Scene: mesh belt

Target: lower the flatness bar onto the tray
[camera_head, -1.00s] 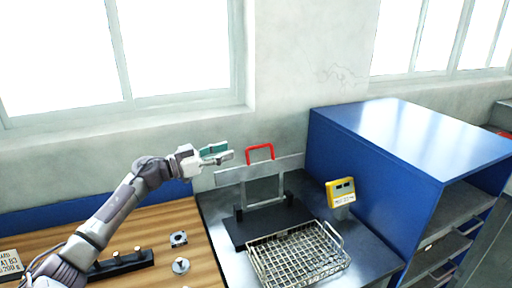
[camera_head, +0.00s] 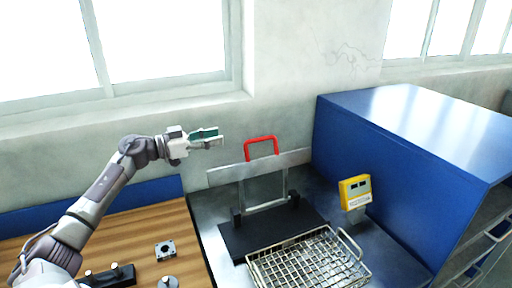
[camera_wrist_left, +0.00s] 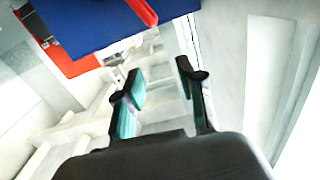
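The flatness bar (camera_head: 225,175) is a long grey strip with a red handle (camera_head: 261,148). It sits raised in an upright frame on a black base (camera_head: 275,231) at the back of the metal table. The wire mesh tray (camera_head: 308,262) lies in front of the base, below the bar. My left gripper (camera_head: 216,138) is up and left of the red handle, apart from it, and holds nothing. In the left wrist view its two fingers (camera_wrist_left: 160,85) stand apart. My right gripper does not show.
A yellow display box (camera_head: 355,191) stands right of the frame. A large blue cabinet (camera_head: 400,170) closes off the right side. On the wooden bench (camera_head: 140,235) at left are a square metal part (camera_head: 165,250), a round part (camera_head: 168,283) and a black block with pegs (camera_head: 110,277).

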